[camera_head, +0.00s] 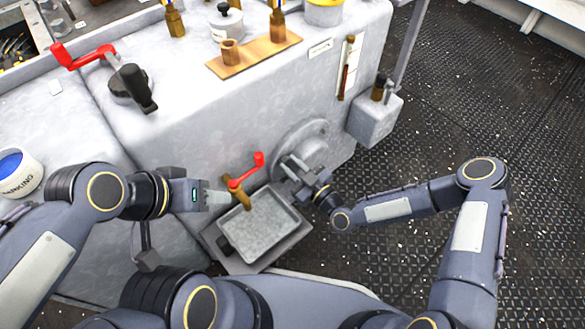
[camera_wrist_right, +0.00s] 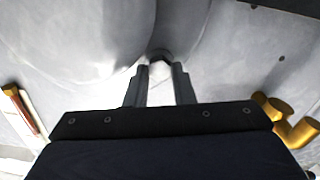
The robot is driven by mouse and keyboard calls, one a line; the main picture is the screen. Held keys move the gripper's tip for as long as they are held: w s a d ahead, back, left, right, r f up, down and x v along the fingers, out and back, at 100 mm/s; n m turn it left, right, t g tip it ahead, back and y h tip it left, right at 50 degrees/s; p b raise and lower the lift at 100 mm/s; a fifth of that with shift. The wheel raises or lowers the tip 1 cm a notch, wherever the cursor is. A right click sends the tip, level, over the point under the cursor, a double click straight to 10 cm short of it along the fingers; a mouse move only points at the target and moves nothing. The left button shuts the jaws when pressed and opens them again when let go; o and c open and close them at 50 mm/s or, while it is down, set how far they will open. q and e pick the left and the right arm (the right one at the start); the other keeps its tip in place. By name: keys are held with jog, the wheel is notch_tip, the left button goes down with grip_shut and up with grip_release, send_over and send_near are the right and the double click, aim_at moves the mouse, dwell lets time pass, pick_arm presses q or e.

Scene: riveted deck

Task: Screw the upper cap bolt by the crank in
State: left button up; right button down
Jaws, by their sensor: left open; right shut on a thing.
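A round grey cap (camera_head: 312,148) stands out from the side of the grey machine, and its curved surface fills the upper part of the right wrist view (camera_wrist_right: 110,45). My right gripper (camera_head: 290,167) is at the lower left of this cap. In the right wrist view my right gripper (camera_wrist_right: 160,82) is shut on a small pale bolt (camera_wrist_right: 160,69), whose head shows between the fingertips. The fingers hide the rest of the bolt. My left gripper (camera_head: 225,197) is open and empty beside the brass tap.
A brass tap (camera_head: 238,192) with a red lever (camera_head: 247,172) stands over a grey tray (camera_head: 290,247), close to both grippers. A sight gauge (camera_head: 348,70) and a grey box (camera_head: 375,120) are right of the cap. Open deck (camera_head: 470,100) lies to the right.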

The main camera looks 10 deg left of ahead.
jog(key=shift+m, duration=0.3)
jog(key=c, duration=1.2)
grip_release()
